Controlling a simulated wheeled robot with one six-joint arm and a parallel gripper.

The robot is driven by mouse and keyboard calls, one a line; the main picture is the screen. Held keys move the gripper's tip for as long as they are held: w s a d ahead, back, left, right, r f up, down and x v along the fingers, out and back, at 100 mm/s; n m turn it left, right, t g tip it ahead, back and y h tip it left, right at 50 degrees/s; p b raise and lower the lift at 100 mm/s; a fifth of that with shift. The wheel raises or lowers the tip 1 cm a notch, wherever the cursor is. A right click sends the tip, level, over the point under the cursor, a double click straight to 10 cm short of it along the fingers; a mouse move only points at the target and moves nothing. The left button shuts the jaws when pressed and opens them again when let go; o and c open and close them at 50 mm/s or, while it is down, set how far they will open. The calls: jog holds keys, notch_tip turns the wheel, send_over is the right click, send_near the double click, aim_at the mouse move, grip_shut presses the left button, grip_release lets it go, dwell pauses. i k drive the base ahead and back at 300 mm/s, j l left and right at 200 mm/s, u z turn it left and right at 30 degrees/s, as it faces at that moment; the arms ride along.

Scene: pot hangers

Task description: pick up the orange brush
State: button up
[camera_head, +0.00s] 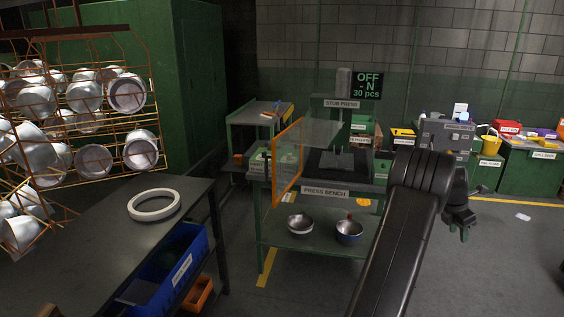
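I cannot make out an orange brush for certain. A small orange-yellow item (285,110) lies at the right end of the grey side table behind the press bench; it is too small to tell what it is. My gripper (464,234) hangs at the end of my dark arm, right of the press bench and over the floor. It is far from that item and appears to hold nothing. Its fingers are too small and dark to tell whether they are open or shut.
The press bench (335,193) has an orange-framed guard (287,165) at its left and bowls on its lower shelf. A dark table (105,240) with a white ring (154,205) stands at front left, beside a wire rack of pots (85,97). Floor at right is mostly clear.

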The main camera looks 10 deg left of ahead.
aim_at(238, 160)
jog(key=u, duration=1.75)
jog(key=i+l+u, duration=0.2)
jog(key=i+l, duration=0.2)
jog(key=l, duration=0.2)
jog(key=i+l+u, duration=0.1)
jog(key=l, duration=0.25)
jog(key=i+l+u, duration=0.1)
jog(key=l, duration=0.25)
jog(key=i+l+u, duration=0.1)
jog(key=i+l, duration=0.3)
jog(key=l, duration=0.15)
jog(key=i+l, duration=0.1)
jog(key=l, duration=0.25)
jog(key=i+l, duration=0.15)
jog(key=l, duration=0.15)
jog(key=i+l, duration=0.15)
jog(key=l, duration=0.15)
